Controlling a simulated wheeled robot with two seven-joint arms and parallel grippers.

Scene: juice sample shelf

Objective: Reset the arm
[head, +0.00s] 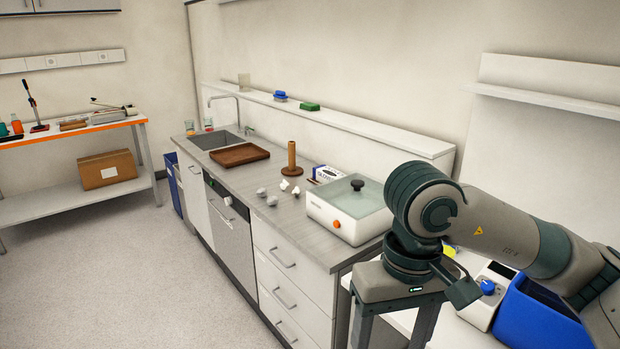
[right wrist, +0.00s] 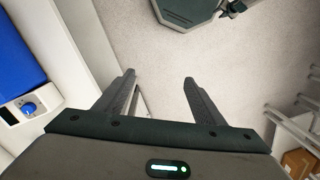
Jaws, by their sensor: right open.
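My right arm comes in from the right in the head view, over the lower right side of the room. Its gripper (head: 392,338) points down, in front of the near end of the counter, with its fingertips cut off by the bottom edge. In the right wrist view the gripper (right wrist: 159,80) has its two fingers spread apart with nothing between them, above the pale floor. My left gripper is in no view.
The grey counter (head: 233,176) bears a brown tray (head: 240,154), a white box with a dark knob (head: 349,209) and several small white pieces. The floor (head: 110,270) at left is clear.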

